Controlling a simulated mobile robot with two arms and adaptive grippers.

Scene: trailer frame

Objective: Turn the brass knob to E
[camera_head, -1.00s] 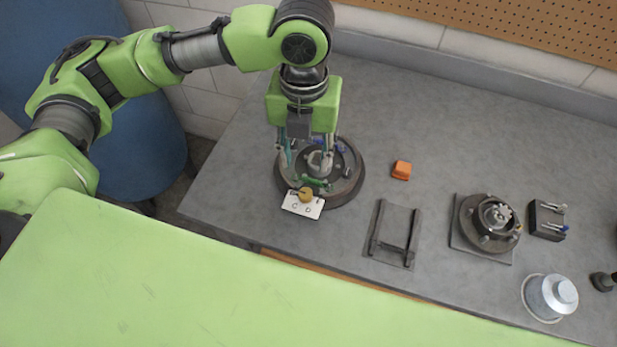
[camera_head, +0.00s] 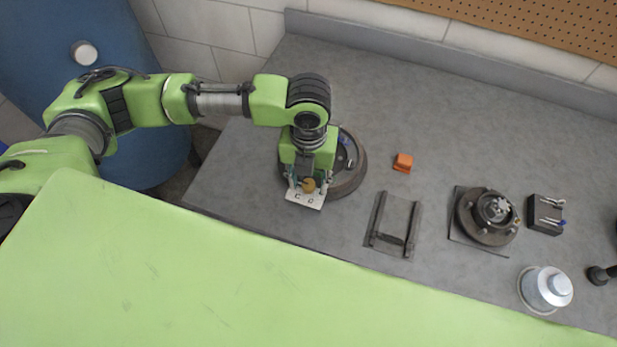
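The brass knob (camera_head: 309,185) sits at the top of a small white lettered plate (camera_head: 305,199) at the front edge of a round dark base (camera_head: 355,178). The letters C and D can be read on the plate; an E cannot be made out. My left gripper (camera_head: 308,184) points down right over the knob, with a finger showing on each side of it. Whether the fingers touch the knob cannot be told. The gripper hides much of the round base. My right gripper is not in view.
An orange block (camera_head: 402,162) lies right of the round base. Further right are a dark bracket (camera_head: 376,222), a round gear unit (camera_head: 487,216), a dark block with small pins (camera_head: 546,214) and a silver lidded can (camera_head: 546,290). The back of the grey table (camera_head: 400,80) is clear.

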